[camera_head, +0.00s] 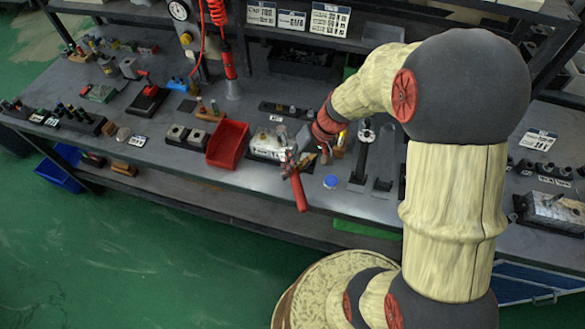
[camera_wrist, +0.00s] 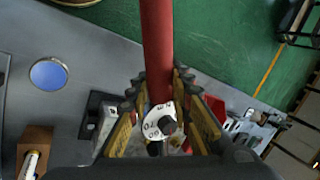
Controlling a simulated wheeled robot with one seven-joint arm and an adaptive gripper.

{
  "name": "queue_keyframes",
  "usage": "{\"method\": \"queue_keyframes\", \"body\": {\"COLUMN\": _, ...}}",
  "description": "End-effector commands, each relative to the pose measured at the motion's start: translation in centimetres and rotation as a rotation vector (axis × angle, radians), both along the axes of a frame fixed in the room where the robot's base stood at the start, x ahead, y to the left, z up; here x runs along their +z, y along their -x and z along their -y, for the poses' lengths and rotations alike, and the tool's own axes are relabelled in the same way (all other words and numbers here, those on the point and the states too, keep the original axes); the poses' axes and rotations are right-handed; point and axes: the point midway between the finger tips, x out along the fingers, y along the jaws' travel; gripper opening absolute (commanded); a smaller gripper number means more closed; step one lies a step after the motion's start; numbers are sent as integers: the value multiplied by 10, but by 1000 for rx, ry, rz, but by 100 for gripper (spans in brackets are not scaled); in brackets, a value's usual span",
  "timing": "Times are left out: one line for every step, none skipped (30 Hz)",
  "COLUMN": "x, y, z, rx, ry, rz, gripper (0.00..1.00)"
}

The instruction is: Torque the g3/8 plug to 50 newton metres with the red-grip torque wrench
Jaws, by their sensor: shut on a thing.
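The red-grip torque wrench (camera_head: 299,190) is in my gripper (camera_head: 298,160), near the front edge of the bench. In the head view its red grip slants down towards that edge. In the wrist view the red grip (camera_wrist: 157,45) runs up and away between the two fingers of my gripper (camera_wrist: 159,88), which is shut on the wrench. A white numbered dial (camera_wrist: 160,122) with a dark knob shows between the fingers. A pale metal valve block (camera_head: 266,146) stands just left of my gripper. The wrench head and the g3/8 plug cannot be made out.
A red bin (camera_head: 227,143) stands left of the block. A blue disc (camera_head: 330,182) lies right of the wrench, and a dark upright stand (camera_head: 361,158) is beyond it. A red hanging tool (camera_head: 229,62) is behind. Open green floor (camera_head: 160,250) lies in front.

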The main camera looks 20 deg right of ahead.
Motion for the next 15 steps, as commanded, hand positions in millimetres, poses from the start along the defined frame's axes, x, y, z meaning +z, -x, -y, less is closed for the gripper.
{"method": "queue_keyframes", "body": {"x": -1, "y": -1, "z": 0, "rx": 0, "ry": 0, "rz": 2, "gripper": 0}}
{"method": "queue_keyframes", "body": {"x": -2, "y": -1, "z": 0, "rx": 0, "ry": 0, "rz": 2, "gripper": 0}}
{"method": "queue_keyframes", "body": {"x": -2, "y": -1, "z": 0, "rx": 0, "ry": 0, "rz": 2, "gripper": 0}}
{"method": "queue_keyframes", "body": {"x": -3, "y": -1, "z": 0, "rx": 0, "ry": 0, "rz": 2, "gripper": 0}}
{"method": "queue_keyframes", "body": {"x": -4, "y": -1, "z": 0, "rx": 0, "ry": 0, "rz": 2, "gripper": 0}}
{"method": "queue_keyframes", "body": {"x": -5, "y": -1, "z": 0, "rx": 0, "ry": 0, "rz": 2, "gripper": 0}}
{"method": "queue_keyframes", "body": {"x": -5, "y": -1, "z": 0, "rx": 0, "ry": 0, "rz": 2, "gripper": 0}}
{"method": "queue_keyframes", "body": {"x": -6, "y": -1, "z": 0, "rx": 0, "ry": 0, "rz": 2, "gripper": 0}}
{"method": "queue_keyframes", "body": {"x": -7, "y": -1, "z": 0, "rx": 0, "ry": 0, "rz": 2, "gripper": 0}}
{"method": "queue_keyframes", "body": {"x": -7, "y": -1, "z": 0, "rx": 0, "ry": 0, "rz": 2, "gripper": 0}}
{"method": "queue_keyframes", "body": {"x": -8, "y": -1, "z": 0, "rx": 0, "ry": 0, "rz": 2, "gripper": 0}}
{"method": "queue_keyframes", "body": {"x": -9, "y": -1, "z": 0, "rx": 0, "ry": 0, "rz": 2, "gripper": 0}}
{"method": "queue_keyframes", "body": {"x": -9, "y": -1, "z": 0, "rx": 0, "ry": 0, "rz": 2, "gripper": 0}}
{"method": "queue_keyframes", "body": {"x": -10, "y": -1, "z": 0, "rx": 0, "ry": 0, "rz": 2, "gripper": 0}}
{"method": "queue_keyframes", "body": {"x": -11, "y": -1, "z": 0, "rx": 0, "ry": 0, "rz": 2, "gripper": 0}}
